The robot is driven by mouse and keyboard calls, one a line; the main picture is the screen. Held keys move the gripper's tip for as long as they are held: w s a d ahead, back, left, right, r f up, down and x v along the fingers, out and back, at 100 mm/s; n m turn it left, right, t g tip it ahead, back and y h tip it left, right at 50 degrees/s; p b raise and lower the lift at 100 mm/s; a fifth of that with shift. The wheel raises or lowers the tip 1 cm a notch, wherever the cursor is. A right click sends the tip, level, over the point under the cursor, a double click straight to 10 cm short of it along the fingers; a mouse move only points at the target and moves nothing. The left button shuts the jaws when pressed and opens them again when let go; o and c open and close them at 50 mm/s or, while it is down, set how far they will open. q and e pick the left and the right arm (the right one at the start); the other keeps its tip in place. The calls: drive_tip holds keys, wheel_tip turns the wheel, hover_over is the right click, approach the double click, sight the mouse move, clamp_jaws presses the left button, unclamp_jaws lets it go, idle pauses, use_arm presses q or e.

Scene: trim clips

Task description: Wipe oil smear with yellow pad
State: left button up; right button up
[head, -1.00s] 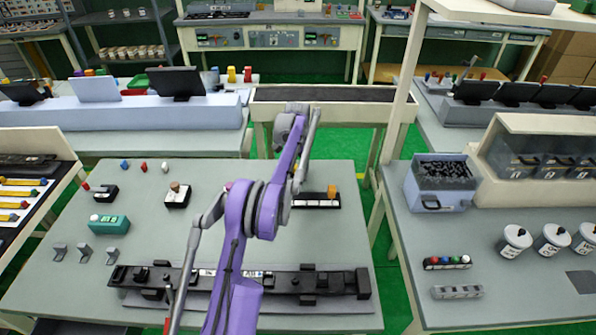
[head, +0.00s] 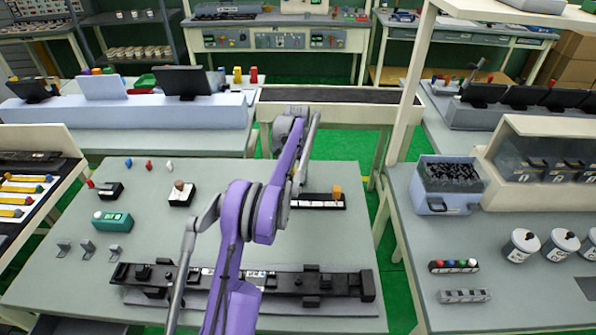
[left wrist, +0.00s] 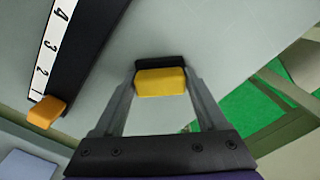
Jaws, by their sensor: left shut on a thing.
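In the left wrist view my left gripper (left wrist: 160,88) is shut on the yellow pad (left wrist: 160,83). The pad is a small yellow block with a black part along its far side, between the two grey fingers. Pale grey table surface shows around it; I cannot tell whether the pad touches it. In the head view my purple arm reaches over the table, and its links hide the gripper and pad. No oil smear can be made out in either view. My right gripper is not in view.
A black strip with a numbered white scale (left wrist: 53,42) and an orange block (left wrist: 46,112) lies beside the gripper. A long black rail (head: 320,283) lies along the table's near side. A teal device (head: 112,221) and small parts stand at left.

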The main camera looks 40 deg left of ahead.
use_arm(q)
drive_tip(key=shift+s+d, duration=0.45)
drive_tip(key=shift+s, duration=0.05)
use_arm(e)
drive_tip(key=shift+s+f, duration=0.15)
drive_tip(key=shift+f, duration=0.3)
use_arm(q)
drive_tip(key=shift+w+r+p, duration=0.15)
drive_tip(key=shift+r+p, duration=0.65)
drive_tip(key=shift+r, duration=1.4)
drive_tip(key=shift+r+p, duration=0.35)
drive_tip(key=shift+r, duration=0.55)
drive_tip(key=shift+f, duration=0.1)
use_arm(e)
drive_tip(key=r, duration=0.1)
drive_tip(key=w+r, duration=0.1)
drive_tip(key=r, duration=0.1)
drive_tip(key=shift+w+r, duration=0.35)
